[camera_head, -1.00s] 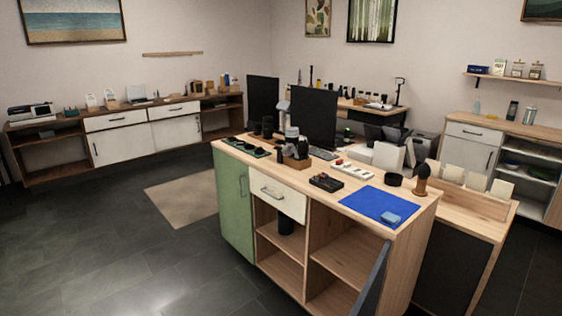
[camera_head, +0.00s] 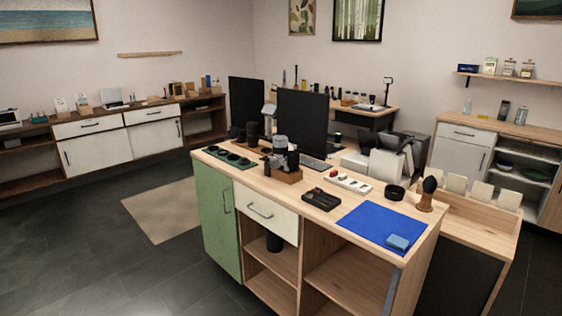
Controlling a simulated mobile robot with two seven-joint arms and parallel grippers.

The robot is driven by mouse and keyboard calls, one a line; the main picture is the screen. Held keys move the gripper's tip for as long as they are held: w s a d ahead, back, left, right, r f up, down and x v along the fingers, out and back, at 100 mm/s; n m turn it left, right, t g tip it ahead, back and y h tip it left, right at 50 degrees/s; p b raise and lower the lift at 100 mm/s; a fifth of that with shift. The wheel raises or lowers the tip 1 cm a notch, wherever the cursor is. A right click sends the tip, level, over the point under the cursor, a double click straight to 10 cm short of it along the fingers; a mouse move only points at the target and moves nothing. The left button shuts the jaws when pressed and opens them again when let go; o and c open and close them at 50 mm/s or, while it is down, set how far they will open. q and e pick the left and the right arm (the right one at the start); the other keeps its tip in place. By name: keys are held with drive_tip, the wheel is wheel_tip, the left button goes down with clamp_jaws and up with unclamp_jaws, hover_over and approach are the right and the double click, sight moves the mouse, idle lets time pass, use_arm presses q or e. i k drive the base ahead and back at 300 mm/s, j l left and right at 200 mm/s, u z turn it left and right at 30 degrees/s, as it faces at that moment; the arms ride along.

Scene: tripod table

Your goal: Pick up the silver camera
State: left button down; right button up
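A silver and black item (camera_head: 280,151), which looks like the silver camera, stands at the middle of the wooden counter (camera_head: 300,212). It is at a small wooden block (camera_head: 287,176), in front of a dark monitor. It is too small to make out its details. Neither of my grippers is in view.
Dark cylinders stand left of the camera by a green tray (camera_head: 228,157). A black case (camera_head: 321,199), white strip (camera_head: 348,183), black ring (camera_head: 394,192), brush (camera_head: 428,193) and blue mat (camera_head: 383,228) with a blue cloth (camera_head: 397,242) lie to the right.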

sight(275, 163)
drive_tip(key=j+z, duration=0.1)
drive_tip(key=z, duration=0.25)
drive_tip(key=i+j+z, duration=0.1)
drive_tip(key=z, duration=0.25)
drive_tip(key=j+z, duration=0.1)
drive_tip(key=z, duration=0.25)
drive_tip(key=j+z, duration=0.3)
drive_tip(key=j, duration=0.2)
drive_tip(key=j+z, duration=0.3)
drive_tip(key=j, duration=0.25)
drive_tip(key=k+j+z, duration=0.1)
drive_tip(key=j+z, duration=0.15)
drive_tip(key=j, duration=0.85)
